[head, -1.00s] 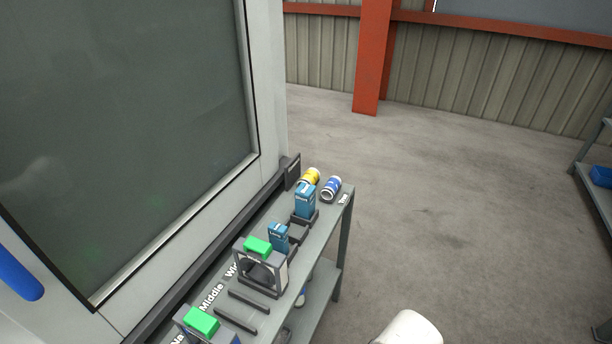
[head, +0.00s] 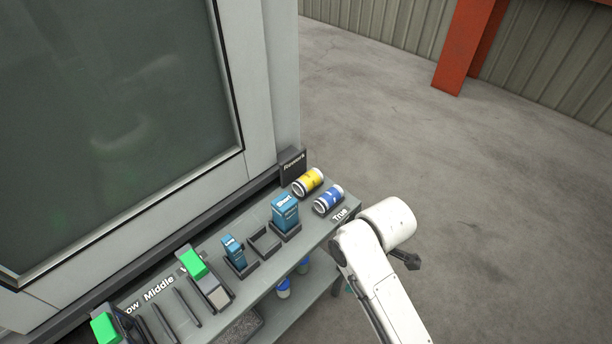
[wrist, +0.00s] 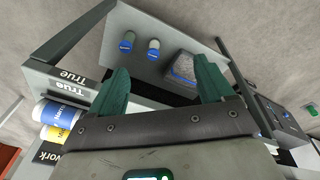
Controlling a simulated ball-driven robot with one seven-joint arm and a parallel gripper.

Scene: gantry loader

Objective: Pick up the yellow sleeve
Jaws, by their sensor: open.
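The yellow sleeve (head: 308,182) is a yellow cylinder with white ends, lying on its side at the far end of the shelf top, by the Rework sign. It also shows at the left edge of the wrist view (wrist: 52,133). A blue sleeve (head: 328,199) lies beside it, nearer the shelf's front edge, and shows in the wrist view (wrist: 56,114). My gripper (wrist: 162,84) has its two green fingers spread apart with nothing between them. Both sleeves are left of the fingers in the wrist view, outside them. The head view does not clearly show the fingers.
The grey shelf (head: 232,284) runs along a large machine with a dark window (head: 110,120). Blue boxes (head: 285,211) stand in dark holders, and green-topped fixtures (head: 192,262) stand nearer. Cylinders lie or stand on the lower shelf (wrist: 127,42). The floor right of the shelf is open.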

